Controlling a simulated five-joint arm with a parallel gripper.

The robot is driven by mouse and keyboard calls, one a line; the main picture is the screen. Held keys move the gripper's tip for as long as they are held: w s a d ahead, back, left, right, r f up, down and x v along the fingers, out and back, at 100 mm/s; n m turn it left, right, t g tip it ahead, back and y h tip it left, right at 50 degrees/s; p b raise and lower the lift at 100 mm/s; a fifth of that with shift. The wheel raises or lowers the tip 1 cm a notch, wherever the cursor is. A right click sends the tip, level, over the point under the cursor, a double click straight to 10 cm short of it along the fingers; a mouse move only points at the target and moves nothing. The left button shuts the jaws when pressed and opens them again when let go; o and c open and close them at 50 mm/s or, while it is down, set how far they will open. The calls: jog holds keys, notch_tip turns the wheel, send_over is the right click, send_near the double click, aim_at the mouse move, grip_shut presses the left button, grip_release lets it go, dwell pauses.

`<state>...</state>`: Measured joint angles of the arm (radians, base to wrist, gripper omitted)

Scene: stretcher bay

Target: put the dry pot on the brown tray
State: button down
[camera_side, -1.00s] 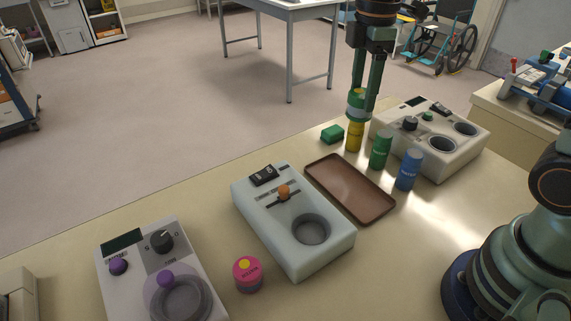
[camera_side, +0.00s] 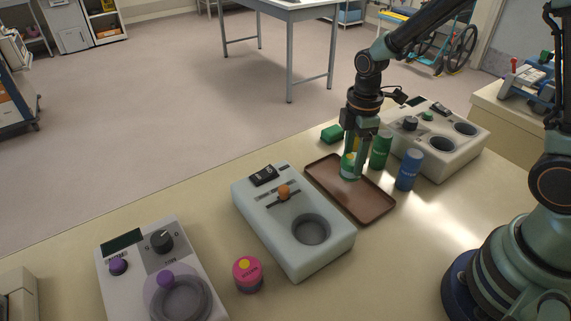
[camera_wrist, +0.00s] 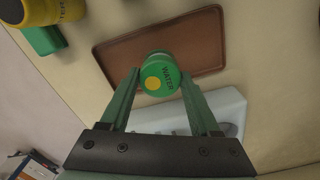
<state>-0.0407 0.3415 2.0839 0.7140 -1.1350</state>
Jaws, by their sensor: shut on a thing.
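My gripper (camera_side: 352,172) is shut on a small green pot (camera_side: 348,163) with a yellow dot on its lid. In the wrist view this pot (camera_wrist: 160,76) reads "WATER" and sits between the fingertips. It is upright over the brown tray (camera_side: 368,205), toward its far part; I cannot tell whether it touches the tray. The rest of the tray (camera_wrist: 205,40) is bare. No label that I can read says "dry".
A green pot (camera_side: 381,150) and a blue pot (camera_side: 408,170) stand right of the tray. A yellow pot (camera_wrist: 50,8) and a green block (camera_side: 332,133) are beyond it. A pale device (camera_side: 270,215) stands left, a white one (camera_side: 455,130) right. A pink pot (camera_side: 248,275) stands in front.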

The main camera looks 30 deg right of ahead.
aim_at(353, 159)
jog(key=shift+f, duration=1.8)
jog(key=shift+f, duration=0.1)
jog(key=shift+c, duration=0.6)
grip_release()
notch_tip(353, 159, up, 12)
jog(key=shift+r, duration=0.15)
jog(key=s+d+r+m+t, duration=0.1)
jog(key=s+r+m+t, duration=0.4)
jog(key=m, duration=0.8)
jog(key=shift+s+d+r+t, duration=0.3)
jog(key=shift+s+r, duration=1.2)
jog(key=shift+r, duration=0.65)
